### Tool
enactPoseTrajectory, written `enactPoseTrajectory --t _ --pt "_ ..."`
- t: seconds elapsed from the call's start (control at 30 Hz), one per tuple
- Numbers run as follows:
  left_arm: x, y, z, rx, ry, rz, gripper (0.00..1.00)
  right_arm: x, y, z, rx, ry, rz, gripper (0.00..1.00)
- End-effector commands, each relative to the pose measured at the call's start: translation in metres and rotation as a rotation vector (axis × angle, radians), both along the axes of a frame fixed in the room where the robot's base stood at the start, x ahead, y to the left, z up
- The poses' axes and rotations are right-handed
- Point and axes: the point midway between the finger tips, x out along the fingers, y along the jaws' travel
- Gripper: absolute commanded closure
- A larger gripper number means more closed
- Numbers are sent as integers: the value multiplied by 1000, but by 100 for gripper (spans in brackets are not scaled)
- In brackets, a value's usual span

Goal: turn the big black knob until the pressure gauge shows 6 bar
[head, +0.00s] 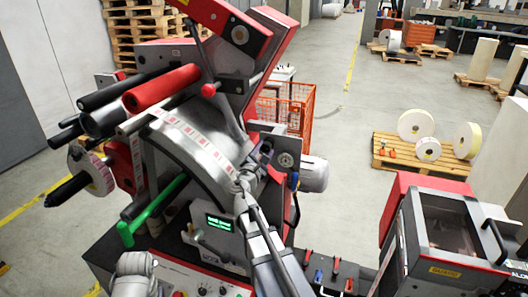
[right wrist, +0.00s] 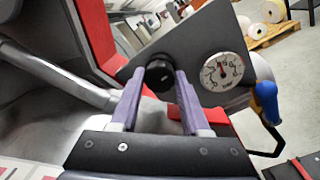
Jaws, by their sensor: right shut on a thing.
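The big black knob (right wrist: 159,76) sits on a dark grey plate in the right wrist view. My right gripper (right wrist: 160,85) is shut on it, with one finger on each side. In the head view my right gripper (head: 261,156) reaches up to the same plate and mostly hides the knob. The pressure gauge (right wrist: 222,72) is a round white dial just right of the knob; its needle points roughly upward, but the numbers are too small to read. The gauge also shows in the head view (head: 286,160).
A blue-handled part (right wrist: 266,100) hangs right of the gauge. A red bar (right wrist: 190,113) lies just behind the right finger. The curved metal guide with the label web (head: 190,140) and a green bar (head: 153,210) are left of my right arm. A red-and-grey machine (head: 440,235) stands at right.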

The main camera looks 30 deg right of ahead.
Motion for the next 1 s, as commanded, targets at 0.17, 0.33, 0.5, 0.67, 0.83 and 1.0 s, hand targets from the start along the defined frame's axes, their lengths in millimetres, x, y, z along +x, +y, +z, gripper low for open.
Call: enactPoseTrajectory --t 0.17,0.33,0.5,0.67,0.83,1.0 --pt "0 0 -2 0 0 0 50 0 0 -1 106 -124 0 100" --pt "0 0 -3 0 0 0 50 0 0 -1 199 -234 0 100" --pt "0 0 -3 0 0 0 50 0 0 -1 276 -325 0 100" --pt "0 0 -4 0 0 1 50 -1 0 -1 331 -387 0 100" --pt "0 0 -4 0 0 1 50 -1 0 -2 368 -431 -2 100" --pt "0 0 -4 0 0 1 50 -1 0 -2 387 -453 -1 100"
